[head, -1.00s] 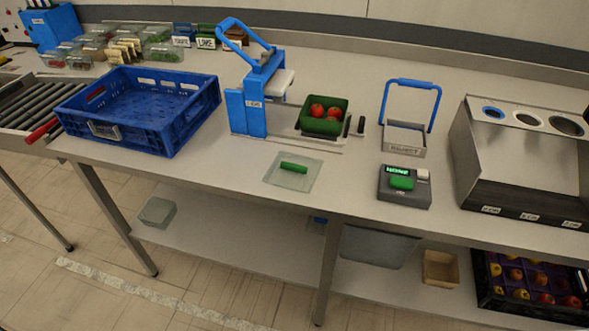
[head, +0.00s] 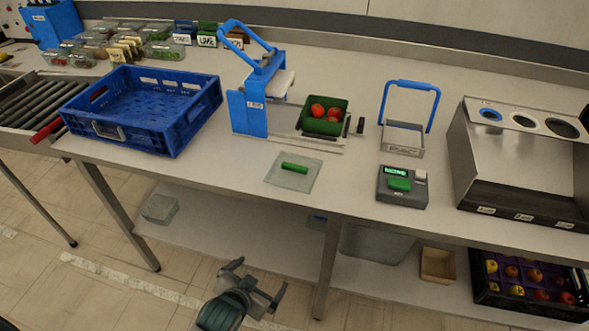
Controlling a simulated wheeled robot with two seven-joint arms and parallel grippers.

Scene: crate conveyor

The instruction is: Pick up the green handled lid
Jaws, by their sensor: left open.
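The lid (head: 303,181) is a flat, clear, squarish sheet with a green bar handle (head: 294,167) on top. It lies on the table near the front edge, in front of the blue press. My left gripper (head: 259,279) is low in the head view, in front of the table and below its top. Its two fingers are apart with nothing between them. It is well clear of the lid. My right gripper does not show.
A blue press (head: 247,112) stands behind the lid, beside a green tray (head: 323,127) with red fruit. A blue crate (head: 173,129) is to the left. A grey device (head: 402,195) with a green display is to the right. The table around the lid is clear.

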